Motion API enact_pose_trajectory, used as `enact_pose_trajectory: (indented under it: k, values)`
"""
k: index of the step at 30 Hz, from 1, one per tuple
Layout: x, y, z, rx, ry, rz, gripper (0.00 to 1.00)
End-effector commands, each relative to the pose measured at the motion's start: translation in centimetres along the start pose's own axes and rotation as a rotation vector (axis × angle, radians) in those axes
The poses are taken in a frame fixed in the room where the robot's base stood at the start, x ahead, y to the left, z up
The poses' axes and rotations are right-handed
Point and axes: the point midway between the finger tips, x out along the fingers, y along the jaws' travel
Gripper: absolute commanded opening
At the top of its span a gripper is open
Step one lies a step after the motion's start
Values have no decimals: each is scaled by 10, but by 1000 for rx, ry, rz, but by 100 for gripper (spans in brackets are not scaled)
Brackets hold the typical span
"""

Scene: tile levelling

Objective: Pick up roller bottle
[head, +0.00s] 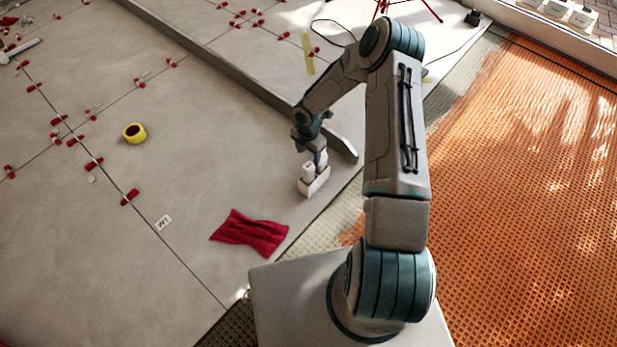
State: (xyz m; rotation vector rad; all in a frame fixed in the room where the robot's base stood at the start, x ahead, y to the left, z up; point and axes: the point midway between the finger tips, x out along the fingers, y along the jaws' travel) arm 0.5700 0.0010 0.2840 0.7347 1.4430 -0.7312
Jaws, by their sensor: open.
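A small white holder (315,186) stands on the grey tile floor, left of my arm. A white bottle (307,173) stands upright in its left part. I take this for the roller bottle, but no label is readable. A second pale shape beside it is partly hidden by my gripper. My gripper (319,160) points down over the holder and is open. Its fingertips are small and dark here, and I cannot tell whether they are around a bottle or just above it.
A dark red cloth (250,232) lies in front of the holder. A long grey bar (255,78) runs behind it. A yellow tape roll (134,133) and several red levelling clips (130,197) are on the tiles at left. Orange matting (520,190) covers the right.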

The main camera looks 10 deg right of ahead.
Motion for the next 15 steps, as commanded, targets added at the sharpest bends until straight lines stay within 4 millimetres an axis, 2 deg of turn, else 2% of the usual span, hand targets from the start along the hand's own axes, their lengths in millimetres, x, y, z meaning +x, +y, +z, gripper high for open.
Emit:
enact_pose_trajectory:
  k: [1, 6, 9, 15]
  values:
    - [16, -1, -1, -1, 1, -2, 58]
    - [49, -1, 0, 1, 1, -2, 58]
    - [61, -1, -1, 2, 1, -2, 58]
    - [70, 0, 0, 2, -1, -1, 58]
